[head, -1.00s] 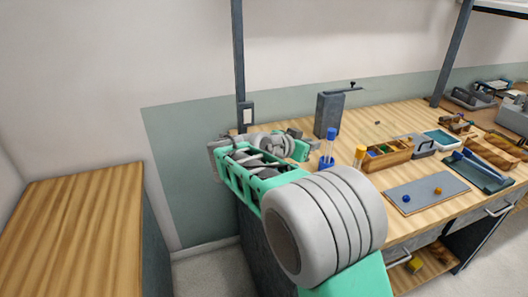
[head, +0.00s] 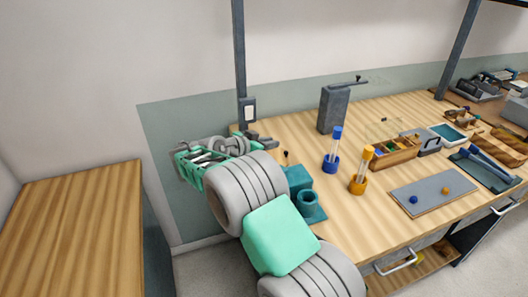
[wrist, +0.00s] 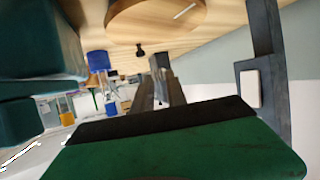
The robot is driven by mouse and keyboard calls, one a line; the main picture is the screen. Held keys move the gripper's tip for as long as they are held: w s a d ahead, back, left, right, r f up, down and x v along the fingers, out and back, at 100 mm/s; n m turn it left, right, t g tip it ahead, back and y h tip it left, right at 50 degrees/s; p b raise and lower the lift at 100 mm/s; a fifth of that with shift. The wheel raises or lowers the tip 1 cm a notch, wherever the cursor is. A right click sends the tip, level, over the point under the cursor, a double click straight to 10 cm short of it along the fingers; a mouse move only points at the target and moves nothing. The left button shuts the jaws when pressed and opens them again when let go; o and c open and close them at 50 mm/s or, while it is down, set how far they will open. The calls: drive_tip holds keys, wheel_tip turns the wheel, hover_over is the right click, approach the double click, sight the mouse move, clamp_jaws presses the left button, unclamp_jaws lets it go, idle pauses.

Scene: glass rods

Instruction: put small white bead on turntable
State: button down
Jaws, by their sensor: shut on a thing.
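My gripper (head: 264,139) is at the left end of the bench in the head view, beyond my bent arm. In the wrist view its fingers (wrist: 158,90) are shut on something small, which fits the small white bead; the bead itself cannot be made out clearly. The wrist view is upside down. A round wooden disc with a white line, which looks like the turntable (wrist: 150,14), lies on the bench at its top edge, apart from the fingers. In the head view I cannot pick out the turntable; my arm covers that part.
A teal block device (head: 298,180) stands beside my arm. Blue-capped (head: 331,162) and orange-capped (head: 358,184) rods stand in holders to its right. A grey stand (head: 329,109) is behind. A dark post (head: 240,60) rises at the bench's left end.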

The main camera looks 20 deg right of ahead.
drive_tip(key=shift+w+a+f, duration=0.3)
drive_tip(key=shift+f, duration=0.15)
drive_tip(key=shift+w+a+f, duration=0.25)
drive_tip(key=shift+w+f, duration=0.05)
drive_tip(key=shift+f, duration=0.15)
drive_tip(key=shift+w+a+f, duration=0.15)
drive_tip(key=shift+f, duration=1.6)
drive_tip(key=shift+f, duration=0.1)
drive_tip(key=c, duration=1.3)
unclamp_jaws()
drive_tip(key=shift+c, duration=0.2)
drive_tip(key=shift+a+r, duration=0.15)
drive_tip(key=shift+r, duration=0.05)
drive_tip(key=v, duration=1.1)
drive_tip(key=shift+s+a+r+b, duration=0.2)
drive_tip(key=shift+s+a+b, duration=0.05)
drive_tip(key=shift+b, duration=0.2)
